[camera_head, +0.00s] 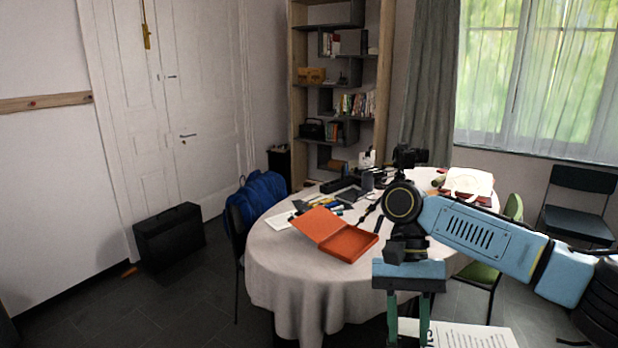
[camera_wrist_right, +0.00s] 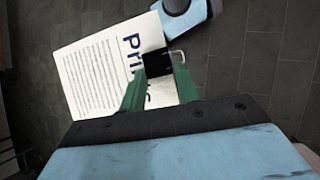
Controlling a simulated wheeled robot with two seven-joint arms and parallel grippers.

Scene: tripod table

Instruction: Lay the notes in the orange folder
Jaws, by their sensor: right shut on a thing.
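The orange folder (camera_head: 348,243) lies open near the front edge of the round table, with its cover spread toward the back left. Its inside looks empty. The notes (camera_head: 470,335) are printed white sheets at the bottom of the head view, low in front of the table and partly cut off. In the right wrist view the notes (camera_wrist_right: 90,75) show large dark letters and lines of text, with a black clip (camera_wrist_right: 157,63) at their edge. My right gripper (camera_head: 408,328) is shut on the notes at this clip, between its green fingers (camera_wrist_right: 160,75). My left gripper is out of view.
The round table (camera_head: 285,270) has a pale cloth and is crowded behind the folder with dark items, papers and a camera. A blue bag (camera_head: 258,195) hangs at its left. A green chair (camera_head: 482,273) stands at its right. A black case (camera_head: 168,235) stands on the floor.

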